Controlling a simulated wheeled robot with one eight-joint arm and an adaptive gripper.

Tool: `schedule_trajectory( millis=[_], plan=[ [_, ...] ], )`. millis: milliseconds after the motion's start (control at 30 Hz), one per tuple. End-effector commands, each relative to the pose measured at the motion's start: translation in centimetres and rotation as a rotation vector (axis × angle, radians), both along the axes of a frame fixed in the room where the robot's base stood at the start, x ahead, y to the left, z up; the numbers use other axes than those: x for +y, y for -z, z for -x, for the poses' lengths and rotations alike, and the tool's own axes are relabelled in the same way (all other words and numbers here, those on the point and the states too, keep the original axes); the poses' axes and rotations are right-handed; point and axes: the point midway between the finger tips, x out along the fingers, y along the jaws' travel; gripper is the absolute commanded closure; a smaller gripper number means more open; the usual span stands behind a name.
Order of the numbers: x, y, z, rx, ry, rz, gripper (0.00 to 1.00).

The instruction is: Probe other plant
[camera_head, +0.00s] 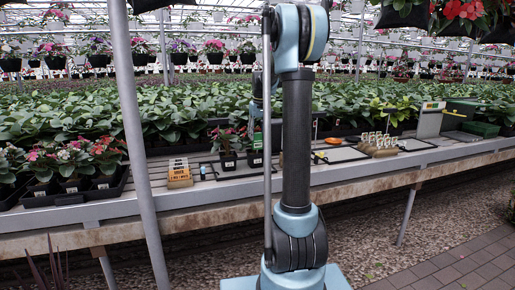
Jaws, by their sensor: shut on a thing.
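Two small potted plants stand side by side on the bench. The left plant (228,140) has pinkish-red flowers and a black pot. The right plant's black pot (254,160) is partly covered by my arm, with a small bright green item (257,140) above it. I cannot tell whether this item is a probe or whether it is in the soil. My arm stands upright in the middle of the view, and part of it shows behind, above the right plant. My gripper is hidden behind the arm, so its hold is not visible.
The bench (110,207) runs across the view. A grey post (139,145) stands in front, left.

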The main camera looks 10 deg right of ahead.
Motion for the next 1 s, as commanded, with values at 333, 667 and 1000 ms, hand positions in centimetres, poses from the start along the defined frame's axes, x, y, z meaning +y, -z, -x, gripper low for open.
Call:
schedule_trajectory(
  millis=[333,667,1000],
  plan=[
    [0.0,-0.9,0.0,0.0,0.0,0.0,0.95],
    [0.0,-3.0,0.0,0.0,0.0,0.0,0.95],
    [0.0,-5.2,0.0,0.0,0.0,0.0,0.95]
  ],
)
